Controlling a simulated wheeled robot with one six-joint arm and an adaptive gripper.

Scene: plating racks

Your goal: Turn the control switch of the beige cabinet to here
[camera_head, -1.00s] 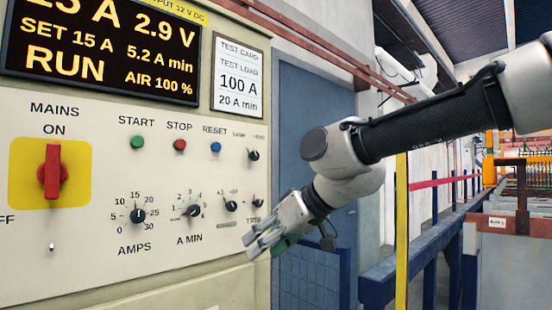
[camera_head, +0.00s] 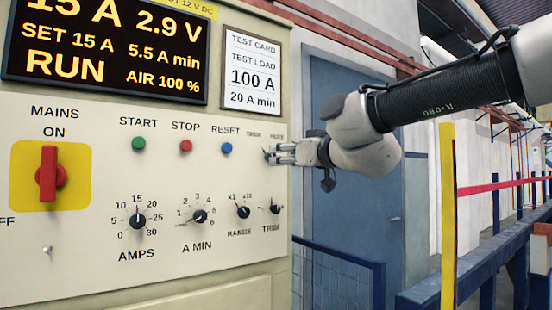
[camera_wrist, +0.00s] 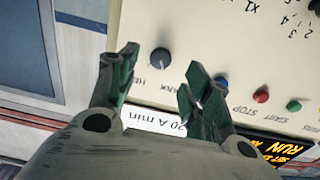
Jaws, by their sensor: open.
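The beige cabinet (camera_head: 60,270) fills the left of the head view. My gripper (camera_head: 276,154) is at its right edge, level with the button row, pointing at the panel. It hides most of a small black knob there. In the wrist view a dark knob (camera_wrist: 160,58) shows between the two green-padded fingers of my open gripper (camera_wrist: 161,64). Labels reading "TANK" and partly "HE" lie beside this knob, so it appears to be the control switch. I cannot tell which way its pointer faces or whether the fingers touch it.
The green start button (camera_head: 139,143), red stop button (camera_head: 186,146) and blue reset button (camera_head: 227,148) are left of my gripper. Below are the range knob (camera_head: 243,212) and trim knob (camera_head: 275,208). A red mains switch (camera_head: 48,174) is at far left. A blue door (camera_head: 340,120) stands behind.

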